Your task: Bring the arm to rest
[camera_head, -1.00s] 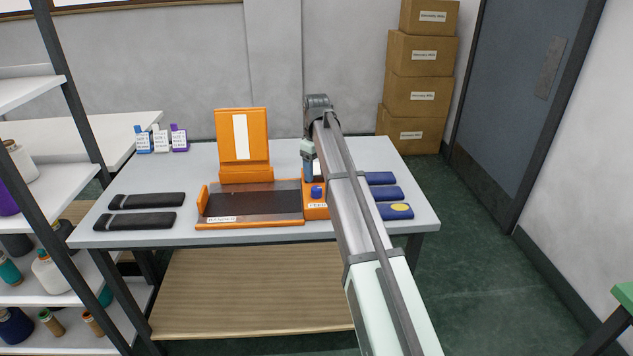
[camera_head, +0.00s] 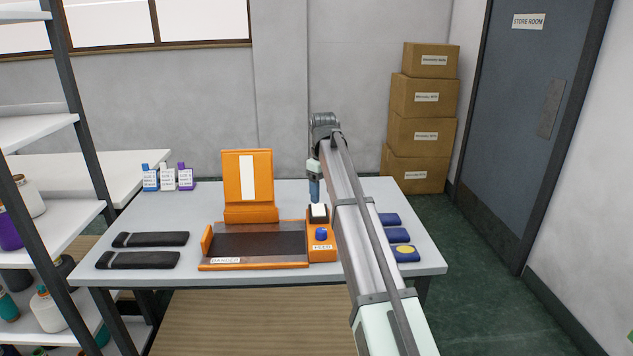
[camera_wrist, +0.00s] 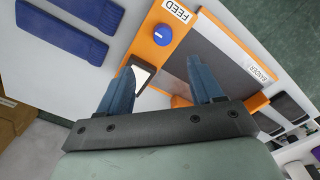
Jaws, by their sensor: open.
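My gripper (camera_head: 314,191) hangs over the work table, just above and behind the orange FEED box. In the wrist view my gripper (camera_wrist: 162,66) has its two blue fingers spread apart with nothing held between them. The FEED box (camera_head: 324,252) carries a blue knob (camera_head: 321,234) and a black piece with a white face (camera_head: 319,212). My fingers look clear of that piece in the head view. My forearm hides part of the table to the right of the box.
The orange BANDER machine (camera_head: 210,262) with its upright panel adjoins the box. Black bars (camera_head: 150,239) lie left, blue bars (camera_head: 398,235) right. Small bottles (camera_head: 168,177) stand at the back left. A shelf rack (camera_head: 62,120) stands left; cartons (camera_head: 424,95) are stacked behind.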

